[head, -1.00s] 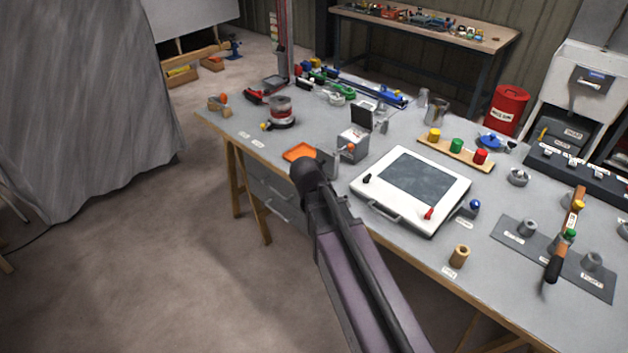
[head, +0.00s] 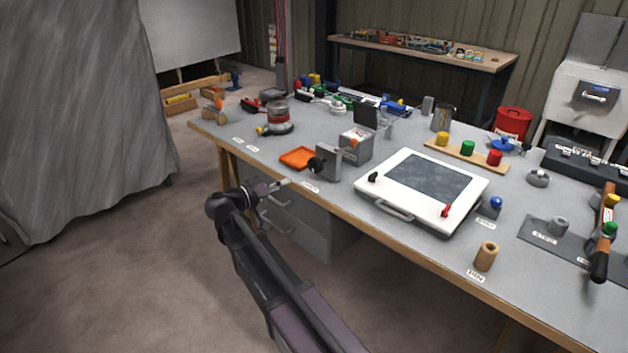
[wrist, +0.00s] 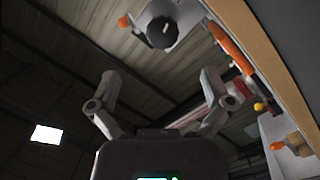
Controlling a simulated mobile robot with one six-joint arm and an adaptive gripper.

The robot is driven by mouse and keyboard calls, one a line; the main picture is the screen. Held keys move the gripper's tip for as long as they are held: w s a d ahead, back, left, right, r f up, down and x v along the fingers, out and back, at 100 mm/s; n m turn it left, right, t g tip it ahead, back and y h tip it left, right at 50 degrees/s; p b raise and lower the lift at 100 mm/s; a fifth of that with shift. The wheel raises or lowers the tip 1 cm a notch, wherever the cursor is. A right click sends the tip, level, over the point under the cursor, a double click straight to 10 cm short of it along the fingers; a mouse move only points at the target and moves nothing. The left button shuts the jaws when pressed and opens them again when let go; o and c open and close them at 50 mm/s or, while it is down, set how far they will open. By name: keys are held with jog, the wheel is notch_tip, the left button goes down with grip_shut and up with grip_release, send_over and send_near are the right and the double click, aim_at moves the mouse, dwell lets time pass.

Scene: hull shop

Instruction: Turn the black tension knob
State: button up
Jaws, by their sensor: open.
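The black tension knob (head: 316,164) sits on the near left face of a small grey block (head: 329,157) close to the bench's front edge. In the wrist view the round black knob (wrist: 161,32) has a light mark on its face and lies ahead, near the top of the picture. My gripper (head: 284,183) is just in front of the bench edge, left of and a little below the knob in the head view. In the wrist view my gripper (wrist: 157,88) has its fingers spread wide with nothing between them. A clear gap lies between the fingers and the knob.
An orange tray (head: 297,158) lies left of the block. A grey box with an open dark lid (head: 356,144) stands behind it. A white framed panel (head: 421,190) lies to the right.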

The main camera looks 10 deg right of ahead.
aim_at(312, 168)
jog(key=shift+w+a+r+t, duration=0.1)
jog(key=shift+w+a+t, duration=0.05)
jog(key=shift+a, duration=0.25)
jog(key=shift+w+a+t, duration=0.1)
jog(key=shift+a+t, duration=0.05)
jog(key=shift+a, duration=0.2)
jog(key=shift+d, duration=0.1)
jog(key=x, duration=1.3)
jog(key=shift+w+d+r, duration=0.2)
jog(key=shift+d, duration=0.1)
jog(key=c, duration=1)
